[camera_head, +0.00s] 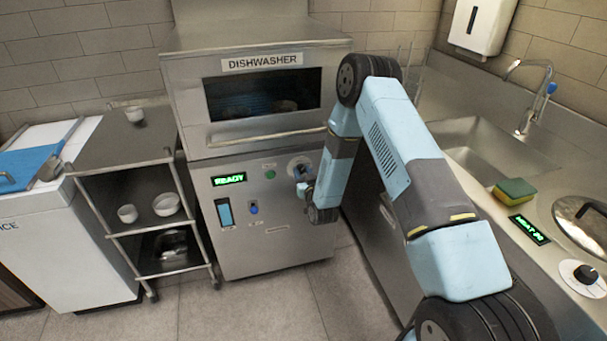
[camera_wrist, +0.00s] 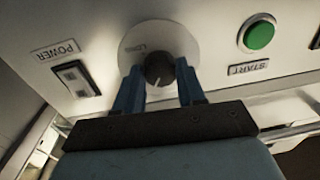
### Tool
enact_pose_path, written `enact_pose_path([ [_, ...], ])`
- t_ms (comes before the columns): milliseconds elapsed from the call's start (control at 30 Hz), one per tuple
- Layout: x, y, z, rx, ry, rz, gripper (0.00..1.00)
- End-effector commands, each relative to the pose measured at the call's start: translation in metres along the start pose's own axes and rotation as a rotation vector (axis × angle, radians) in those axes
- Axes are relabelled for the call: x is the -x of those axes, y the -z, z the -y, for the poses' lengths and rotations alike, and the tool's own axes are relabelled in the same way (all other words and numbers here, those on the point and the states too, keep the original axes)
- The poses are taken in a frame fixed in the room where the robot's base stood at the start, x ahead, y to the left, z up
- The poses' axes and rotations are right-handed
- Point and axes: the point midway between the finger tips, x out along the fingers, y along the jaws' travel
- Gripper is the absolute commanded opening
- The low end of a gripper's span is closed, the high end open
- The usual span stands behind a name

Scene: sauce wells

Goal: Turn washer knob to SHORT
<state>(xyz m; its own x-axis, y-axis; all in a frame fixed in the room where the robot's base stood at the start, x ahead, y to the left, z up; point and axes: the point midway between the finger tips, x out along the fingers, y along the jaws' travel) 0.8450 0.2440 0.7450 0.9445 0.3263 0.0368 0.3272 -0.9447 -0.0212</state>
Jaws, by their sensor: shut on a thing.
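The washer knob (camera_wrist: 159,67) is a dark round knob on a pale round dial plate (camera_wrist: 185,42) in the dishwasher's front panel. My gripper (camera_wrist: 158,84) has one blue finger on each side of the knob and is shut on it. The wrist view is upside down, and the knob's white mark points down in it. The word LONG reads inverted on the plate; any SHORT label is not visible. In the head view the dial plate (camera_head: 299,164) shows beside my gripper (camera_head: 301,180), which hides much of the knob.
The dishwasher's display (camera_head: 229,179) reads READY. A steel shelf cart (camera_head: 120,150) stands left; a sink counter (camera_head: 480,210) with a sponge (camera_head: 514,191) is right.

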Motion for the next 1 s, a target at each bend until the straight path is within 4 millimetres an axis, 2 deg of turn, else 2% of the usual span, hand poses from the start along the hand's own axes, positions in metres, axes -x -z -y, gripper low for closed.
enact_pose_path([
  [500,0.0006,-0.0026,-0.0029,-0.436,-0.021,-0.020,0.09],
  [733,0.0005,-0.0025,-0.0026,-0.550,-0.024,-0.027,0.09],
  [1000,0.0006,-0.0029,-0.0026,-0.605,-0.026,-0.030,0.09],
])
